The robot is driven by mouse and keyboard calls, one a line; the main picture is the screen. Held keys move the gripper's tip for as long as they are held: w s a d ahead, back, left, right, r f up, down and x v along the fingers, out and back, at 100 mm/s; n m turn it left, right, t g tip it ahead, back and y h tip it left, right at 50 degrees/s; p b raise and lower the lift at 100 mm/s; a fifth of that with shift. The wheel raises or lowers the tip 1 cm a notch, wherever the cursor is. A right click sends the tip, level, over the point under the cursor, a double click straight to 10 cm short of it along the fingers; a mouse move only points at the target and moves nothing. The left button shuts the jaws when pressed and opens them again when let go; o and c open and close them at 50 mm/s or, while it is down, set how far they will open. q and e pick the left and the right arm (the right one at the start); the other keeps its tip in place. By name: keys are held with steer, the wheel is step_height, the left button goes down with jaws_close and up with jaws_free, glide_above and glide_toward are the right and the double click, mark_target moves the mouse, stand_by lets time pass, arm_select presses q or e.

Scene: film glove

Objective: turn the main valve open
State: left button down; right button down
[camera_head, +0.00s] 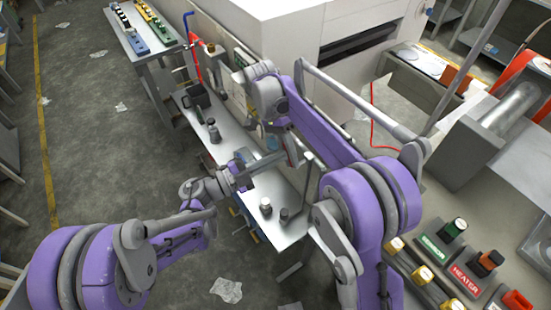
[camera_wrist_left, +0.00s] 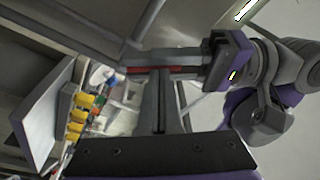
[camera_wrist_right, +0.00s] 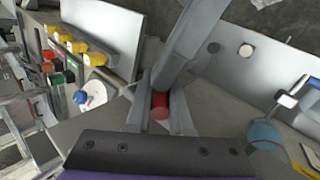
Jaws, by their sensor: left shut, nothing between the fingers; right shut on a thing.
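My right gripper (camera_wrist_right: 160,112) is shut around a red cylindrical piece (camera_wrist_right: 160,105) in the right wrist view. A wide grey bar (camera_wrist_right: 196,38) meets the red piece from above; whether these are the main valve's handle is unclear. The red piece also shows between my right gripper's fingers in the left wrist view (camera_wrist_left: 160,69). In the head view my right gripper (camera_head: 294,155) is over the narrow bench, its grip partly hidden. My left gripper (camera_wrist_left: 165,112) is shut and empty close by, and it also shows in the head view (camera_head: 248,172).
The narrow bench (camera_head: 268,186) holds small fittings and a dark mug-like container (camera_head: 196,98). A white machine housing (camera_head: 285,35) stands behind. A console with a HEATER label (camera_head: 466,278) and yellow knobs is at lower right. The floor at left is mostly clear, with paper scraps.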

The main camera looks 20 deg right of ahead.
steer(key=c, duration=0.8)
jaws_free()
steer(key=shift+s+a, duration=0.1)
steer(key=shift+a, duration=0.1)
steer(key=shift+r, duration=0.1)
